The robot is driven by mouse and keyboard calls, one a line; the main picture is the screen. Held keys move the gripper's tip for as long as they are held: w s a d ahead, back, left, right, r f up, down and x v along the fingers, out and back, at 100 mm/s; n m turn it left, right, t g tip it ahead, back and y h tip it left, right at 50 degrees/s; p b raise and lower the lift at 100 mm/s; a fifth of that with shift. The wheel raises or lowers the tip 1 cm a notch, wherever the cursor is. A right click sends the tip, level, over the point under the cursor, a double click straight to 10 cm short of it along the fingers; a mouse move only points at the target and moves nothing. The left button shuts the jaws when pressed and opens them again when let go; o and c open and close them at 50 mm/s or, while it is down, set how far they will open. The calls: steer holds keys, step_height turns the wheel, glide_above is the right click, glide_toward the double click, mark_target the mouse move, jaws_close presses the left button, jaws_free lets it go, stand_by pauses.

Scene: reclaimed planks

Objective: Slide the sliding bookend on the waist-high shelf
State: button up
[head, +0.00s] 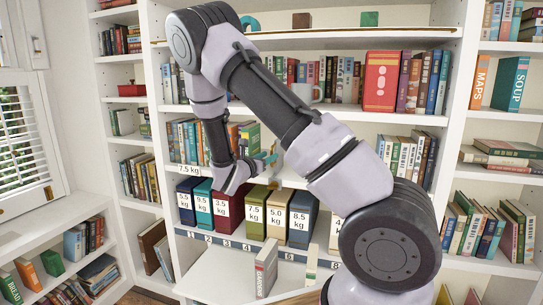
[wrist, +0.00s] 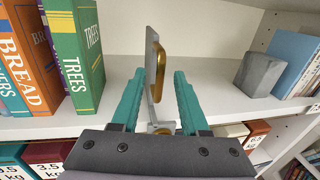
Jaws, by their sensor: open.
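The sliding bookend (wrist: 151,62) is a thin upright grey plate with a gold loop handle (wrist: 162,70) on its right side, standing on the white shelf (wrist: 205,75) in the wrist view. My gripper (wrist: 156,85) is open, with one teal finger left of the bookend's lower front and one right of it. Gaps show on both sides, and I see no clear contact. In the head view my gripper (head: 265,160) reaches to the middle shelf, beside a green book; my arm hides much of that shelf, and the bookend is hard to make out there.
Left of the bookend stand the green TREES book (wrist: 76,55) and an orange BREAD book (wrist: 25,60), with a gap between. To the right are bare shelf, a grey block (wrist: 260,75) and blue books (wrist: 292,65). Weight-labelled boxes (head: 255,212) fill the shelf below.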

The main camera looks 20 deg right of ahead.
steer(key=shift+x, duration=1.5)
jaws_close()
steer(key=shift+w+a, duration=0.1)
